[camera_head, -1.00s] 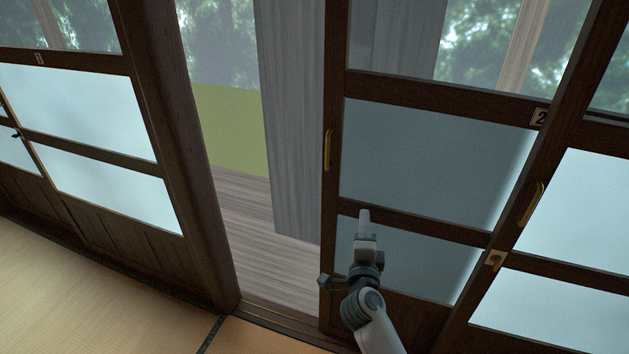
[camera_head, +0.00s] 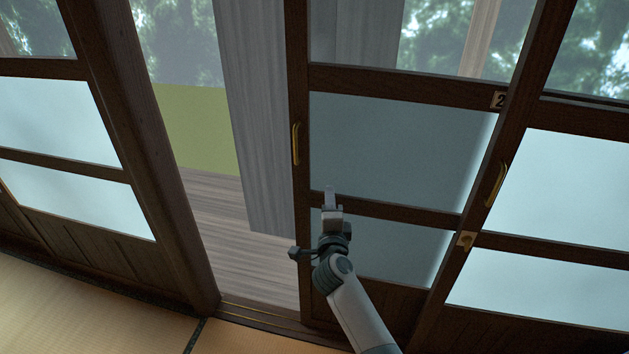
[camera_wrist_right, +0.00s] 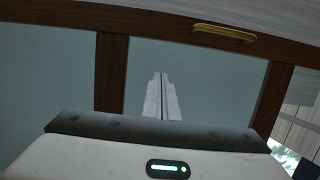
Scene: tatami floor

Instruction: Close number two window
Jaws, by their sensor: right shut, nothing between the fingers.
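The number two window (camera_head: 385,140) is a dark wooden sliding panel with grey panes. Its label "2" (camera_head: 499,100) sits at its upper right. A brass handle (camera_head: 296,144) is on its left stile, and in the right wrist view the handle (camera_wrist_right: 224,33) shows on a wooden bar beyond the fingers. An open gap lies between this panel and the dark post (camera_head: 150,170) to its left. My right gripper (camera_head: 330,192) is shut and empty, in front of the panel's lower part, right of and below the handle. Whether it touches the pane is unclear. My left gripper is not in view.
Through the gap show a wooden deck (camera_head: 245,255), a grey board (camera_head: 255,120) and green ground. Another panel (camera_head: 560,190) with its own brass handle (camera_head: 495,184) stands to the right. Tatami floor (camera_head: 90,310) lies at the lower left.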

